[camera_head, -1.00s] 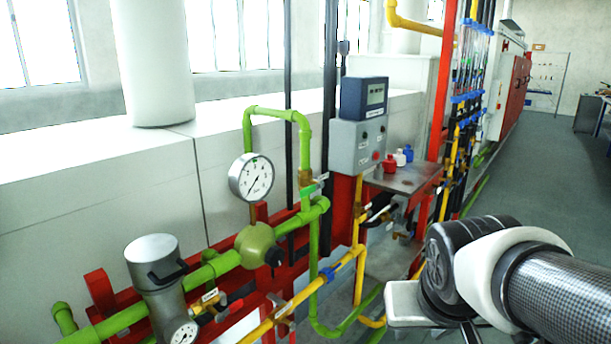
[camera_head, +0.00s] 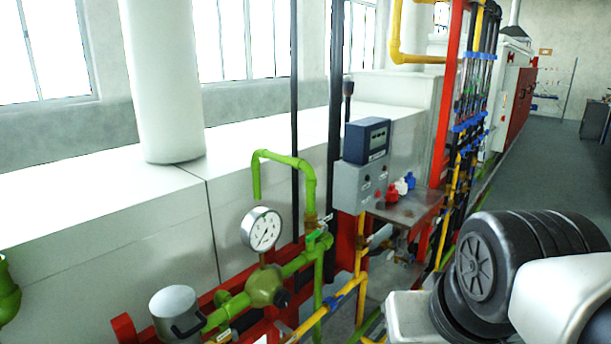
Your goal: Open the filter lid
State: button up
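The filter is a grey metal cylinder with a flat round lid (camera_head: 174,300) and a dark handle on its right side, at the lower left of the head view. The lid appears to sit on the cylinder; its lower body is cut off by the bottom edge. My arm fills the lower right, with dark round joints and white housings. My gripper is outside the view, so its state and its distance from the lid cannot be seen.
A pressure gauge (camera_head: 262,229) and green pipes (camera_head: 310,190) stand right of the filter, with yellow pipes (camera_head: 345,292) below. A grey control box (camera_head: 360,185) and a small metal table (camera_head: 408,208) stand farther right. Open floor (camera_head: 545,170) lies at the back right.

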aim_at(174, 312)
jog(key=u, duration=1.4)
